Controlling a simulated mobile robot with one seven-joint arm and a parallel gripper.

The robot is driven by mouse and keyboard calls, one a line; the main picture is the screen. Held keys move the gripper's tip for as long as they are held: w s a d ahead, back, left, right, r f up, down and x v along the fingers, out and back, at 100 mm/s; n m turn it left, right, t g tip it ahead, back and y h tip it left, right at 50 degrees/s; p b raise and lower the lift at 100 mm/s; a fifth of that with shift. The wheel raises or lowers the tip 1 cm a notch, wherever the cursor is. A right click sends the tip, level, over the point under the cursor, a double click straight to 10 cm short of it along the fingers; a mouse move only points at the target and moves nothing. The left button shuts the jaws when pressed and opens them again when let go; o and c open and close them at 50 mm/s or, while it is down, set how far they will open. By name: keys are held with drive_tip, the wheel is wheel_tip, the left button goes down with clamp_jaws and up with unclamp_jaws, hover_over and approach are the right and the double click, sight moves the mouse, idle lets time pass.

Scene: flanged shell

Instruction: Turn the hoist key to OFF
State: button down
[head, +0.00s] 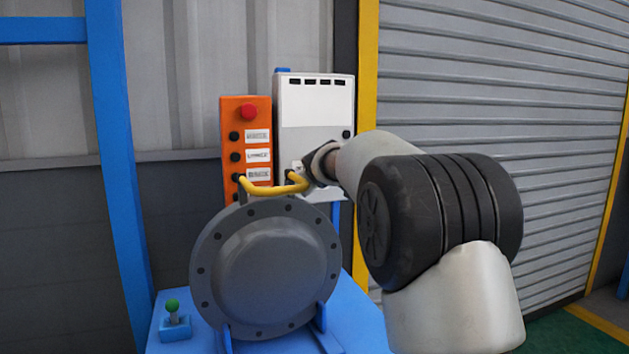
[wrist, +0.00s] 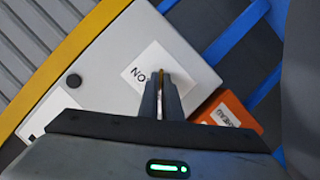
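The white control box (head: 316,108) stands behind the flanged shell, and its face fills the middle of the wrist view (wrist: 120,75). A white label (wrist: 143,62) on it reads "NO" as seen in the wrist view, apparently ON upside down; my fingers cover the rest. A thin brownish strip, which looks like the hoist key (wrist: 161,76), shows edge-on between my fingertips. My gripper (wrist: 162,88) is closed around it, its two fingers close together at the box face. In the head view my gripper (head: 309,172) is at the box's lower part, and the key is hidden.
An orange box (head: 230,125) with a red button (head: 248,112) stands left of the white box.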

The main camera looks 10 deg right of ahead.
drive_tip(key=c, duration=2)
unclamp_jaws()
wheel_tip(320, 180, up, 10)
drive_tip(key=p, duration=0.4)
drive_tip(key=shift+p, duration=0.35)
drive_tip(key=shift+s, duration=0.1)
